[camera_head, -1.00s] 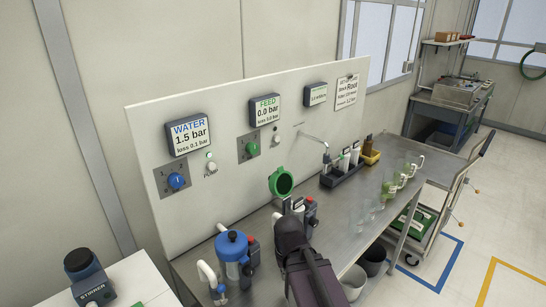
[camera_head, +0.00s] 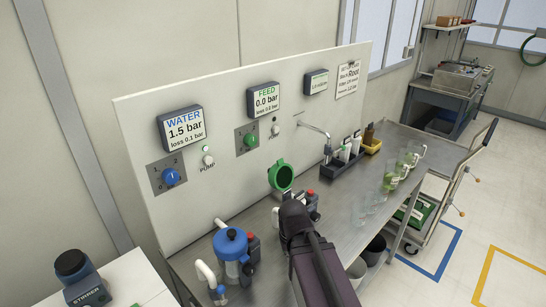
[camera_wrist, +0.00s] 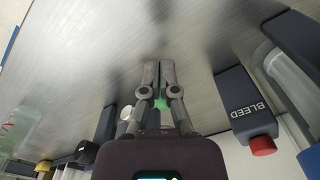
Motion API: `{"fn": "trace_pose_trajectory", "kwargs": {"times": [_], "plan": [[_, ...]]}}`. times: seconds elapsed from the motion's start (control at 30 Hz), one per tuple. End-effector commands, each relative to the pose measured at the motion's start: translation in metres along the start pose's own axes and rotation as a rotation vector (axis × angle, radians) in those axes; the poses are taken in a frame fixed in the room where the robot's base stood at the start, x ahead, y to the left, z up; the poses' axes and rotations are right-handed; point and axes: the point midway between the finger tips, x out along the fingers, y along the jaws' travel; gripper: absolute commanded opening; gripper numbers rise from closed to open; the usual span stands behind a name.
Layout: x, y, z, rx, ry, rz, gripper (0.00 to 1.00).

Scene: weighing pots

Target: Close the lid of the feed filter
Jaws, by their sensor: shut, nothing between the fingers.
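The green feed filter lid (camera_head: 281,176) stands open, tilted up on edge with its ring face towards the head camera. The filter body beneath it is mostly hidden behind my arm. My gripper's fingers (camera_wrist: 160,72) show in the wrist view, shut and empty, over bare steel benchtop. A small patch of green shows between the finger links; I cannot tell what it belongs to. A dark BLEED block (camera_wrist: 243,100) with a red knob (camera_wrist: 262,146) is to the right of the fingers, apart from them. In the head view my fingertips are hidden by my arm.
A blue-lidded water filter (camera_head: 231,243) stands on the steel bench (camera_head: 345,222) at left. A panel (camera_head: 225,160) with displays rises behind. Several glasses (camera_head: 390,178) and a dark bottle rack (camera_head: 340,165) stand to the right. Grey buckets (camera_head: 374,250) are beyond the bench's front edge.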

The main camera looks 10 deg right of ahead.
Motion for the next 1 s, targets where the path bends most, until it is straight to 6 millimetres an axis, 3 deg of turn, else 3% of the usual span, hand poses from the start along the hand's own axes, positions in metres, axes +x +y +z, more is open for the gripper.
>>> {"fn": "trace_pose_trajectory", "kwargs": {"times": [0.37, 1.0], "plan": [[-0.033, 0.001, -0.03, -0.051, 0.002, -0.001, 0.0], [-0.129, 0.002, -0.125, -0.244, 0.009, -0.004, 0.0]]}}
